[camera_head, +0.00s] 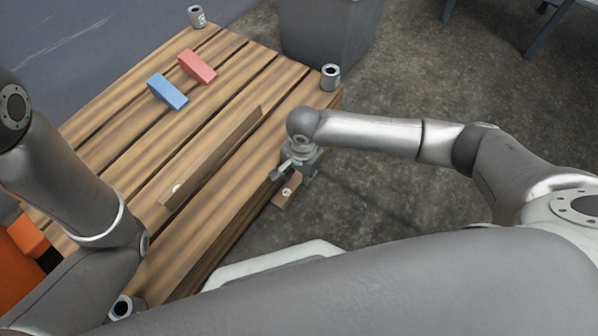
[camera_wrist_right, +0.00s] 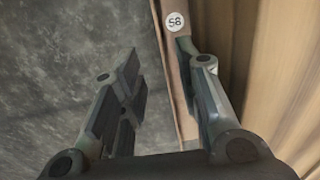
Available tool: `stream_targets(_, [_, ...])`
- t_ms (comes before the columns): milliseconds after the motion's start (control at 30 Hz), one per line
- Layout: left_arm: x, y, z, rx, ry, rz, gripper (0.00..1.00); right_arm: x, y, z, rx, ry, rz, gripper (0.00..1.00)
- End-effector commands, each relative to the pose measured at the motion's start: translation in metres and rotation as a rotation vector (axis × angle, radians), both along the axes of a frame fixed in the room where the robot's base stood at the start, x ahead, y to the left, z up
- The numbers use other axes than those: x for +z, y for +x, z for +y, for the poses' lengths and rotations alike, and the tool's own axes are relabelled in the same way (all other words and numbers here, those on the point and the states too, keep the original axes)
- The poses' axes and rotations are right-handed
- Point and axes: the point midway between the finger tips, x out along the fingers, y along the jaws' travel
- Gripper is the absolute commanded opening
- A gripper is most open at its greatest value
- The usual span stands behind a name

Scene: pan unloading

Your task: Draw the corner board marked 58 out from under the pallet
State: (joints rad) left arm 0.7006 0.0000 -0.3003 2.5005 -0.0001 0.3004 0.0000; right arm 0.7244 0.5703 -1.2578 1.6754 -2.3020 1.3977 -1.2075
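The corner board marked 58 (camera_wrist_right: 175,50) shows in the right wrist view as a narrow brown strip with a round white label, running along the pallet's side. In the head view a short piece of it (camera_head: 283,201) with a pale label sticks out beside the pallet's right edge. The wooden pallet (camera_head: 235,190) has a slatted top. My right gripper (camera_head: 286,172) is at that edge, next to the board. In the wrist view its fingers (camera_wrist_right: 157,62) are apart; the right finger overlaps the board and a gap shows on the left. My left gripper is out of view.
Another brown board (camera_head: 215,158) with a white label lies on the pallet, with a blue wedge (camera_head: 167,91) and a red wedge (camera_head: 197,67). Metal cylinders (camera_head: 330,77) stand at pallet corners. A grey bin (camera_head: 325,35) stands behind. Bare floor (camera_head: 400,105) lies to the right.

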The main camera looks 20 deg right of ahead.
Motion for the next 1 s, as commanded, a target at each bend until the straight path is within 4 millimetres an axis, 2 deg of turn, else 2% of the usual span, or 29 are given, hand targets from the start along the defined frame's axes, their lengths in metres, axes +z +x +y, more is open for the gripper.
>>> stream_targets(33, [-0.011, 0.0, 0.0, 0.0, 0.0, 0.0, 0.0, -0.015, 0.0, 0.0, -0.001, 0.0, 0.002, 0.31])
stream_targets(100, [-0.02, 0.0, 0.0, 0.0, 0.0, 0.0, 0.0, -0.027, 0.0, 0.001, -0.001, 0.0, 0.003, 0.31])
stream_targets(400, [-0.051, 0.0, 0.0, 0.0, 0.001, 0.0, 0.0, -0.073, 0.003, 0.003, -0.002, 0.001, 0.002, 0.31])
stream_targets(633, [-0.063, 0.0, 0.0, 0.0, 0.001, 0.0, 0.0, -0.089, 0.004, 0.004, -0.001, 0.001, 0.001, 0.31])
stream_targets(1000, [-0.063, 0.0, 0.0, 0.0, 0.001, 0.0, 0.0, -0.091, 0.004, 0.004, -0.001, 0.001, 0.001, 0.31])
